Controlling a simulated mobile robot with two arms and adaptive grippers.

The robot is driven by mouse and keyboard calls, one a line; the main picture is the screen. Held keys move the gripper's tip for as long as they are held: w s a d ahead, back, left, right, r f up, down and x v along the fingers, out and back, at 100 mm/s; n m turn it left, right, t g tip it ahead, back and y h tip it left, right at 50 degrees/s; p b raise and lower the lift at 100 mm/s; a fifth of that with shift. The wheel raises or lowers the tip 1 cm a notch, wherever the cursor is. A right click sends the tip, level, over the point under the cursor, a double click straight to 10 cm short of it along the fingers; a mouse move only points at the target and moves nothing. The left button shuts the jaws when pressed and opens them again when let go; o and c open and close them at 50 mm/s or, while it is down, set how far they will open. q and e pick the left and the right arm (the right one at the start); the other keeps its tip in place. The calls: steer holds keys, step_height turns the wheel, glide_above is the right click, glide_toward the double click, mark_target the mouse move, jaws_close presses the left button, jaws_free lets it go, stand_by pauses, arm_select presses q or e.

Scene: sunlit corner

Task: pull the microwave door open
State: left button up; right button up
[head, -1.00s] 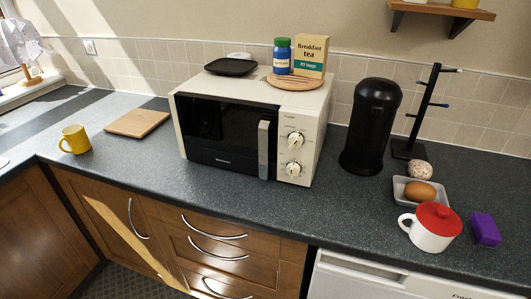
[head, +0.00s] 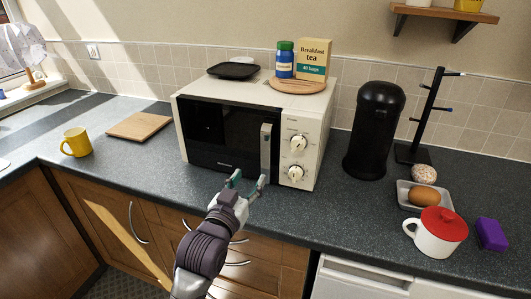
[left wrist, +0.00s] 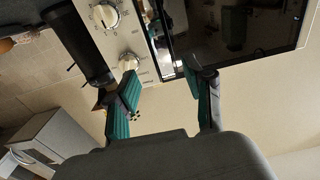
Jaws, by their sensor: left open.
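The microwave (head: 300,110) is cream with a dark glass door (head: 222,135), and the door is shut. Its silver vertical handle (head: 265,147) is at the door's right edge, beside two white dials. My left gripper (head: 249,182) is open and empty, in front of the microwave just below the handle's lower end. The left wrist view shows its two teal-padded fingers (left wrist: 163,98) spread apart, with the door glass (left wrist: 235,30) and dials (left wrist: 117,38) beyond them. No contact with the handle shows. My right gripper is not in view.
A breakfast tea box (head: 313,58), a green-lidded jar (head: 285,60) and a black tray (head: 233,70) sit on top of the microwave. A black canister (head: 375,130) stands to its right. The worktop (head: 130,185) to its left front is clear.

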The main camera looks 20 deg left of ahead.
mark_target(265, 154)
arm_select(q)
steer(key=w+p, duration=0.1)
steer(key=w, duration=1.1)
steer(key=shift+w+d+f+p, duration=0.1)
steer(key=shift+w+d+p, duration=0.1)
steer(key=shift+w+p, duration=0.2)
steer(key=shift+c, duration=0.3)
jaws_close()
